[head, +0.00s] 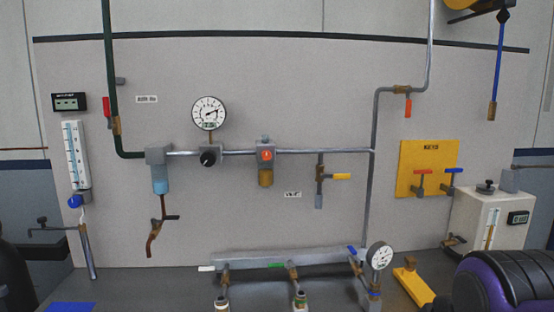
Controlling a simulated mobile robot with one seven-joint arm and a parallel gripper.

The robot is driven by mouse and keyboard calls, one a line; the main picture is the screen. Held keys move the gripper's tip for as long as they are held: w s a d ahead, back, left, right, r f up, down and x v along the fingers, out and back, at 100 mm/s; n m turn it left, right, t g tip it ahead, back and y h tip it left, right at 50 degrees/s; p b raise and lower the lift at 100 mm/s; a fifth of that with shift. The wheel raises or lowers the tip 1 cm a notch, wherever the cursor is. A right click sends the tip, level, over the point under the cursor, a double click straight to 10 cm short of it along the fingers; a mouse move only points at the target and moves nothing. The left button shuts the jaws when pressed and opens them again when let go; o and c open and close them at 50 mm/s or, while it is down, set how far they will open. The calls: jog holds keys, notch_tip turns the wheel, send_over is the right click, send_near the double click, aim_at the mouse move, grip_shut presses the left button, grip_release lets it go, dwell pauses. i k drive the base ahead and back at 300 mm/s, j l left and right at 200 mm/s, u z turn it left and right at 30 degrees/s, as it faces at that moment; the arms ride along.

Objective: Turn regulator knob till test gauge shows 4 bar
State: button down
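The regulator's black knob (208,158) sits on the front of a grey regulator body on the wall pipe. A round white gauge (209,113) stands upright above it; its dark needle points to the right and slightly up, but the numbers are too small to read. A second round gauge (379,256) stands at the right end of the bench manifold (320,261); its reading is too small to make out. I cannot tell from any label which one is the test gauge. My gripper is not in view, and nothing touches the knob.
Right of the regulator is a unit with a red-orange knob (266,155). A yellow-handled valve (341,176) hangs farther right. A purple-black rounded body (510,280) fills the lower right. Wall space before the regulator is clear.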

aim_at(208, 158)
jog(key=j, duration=1.75)
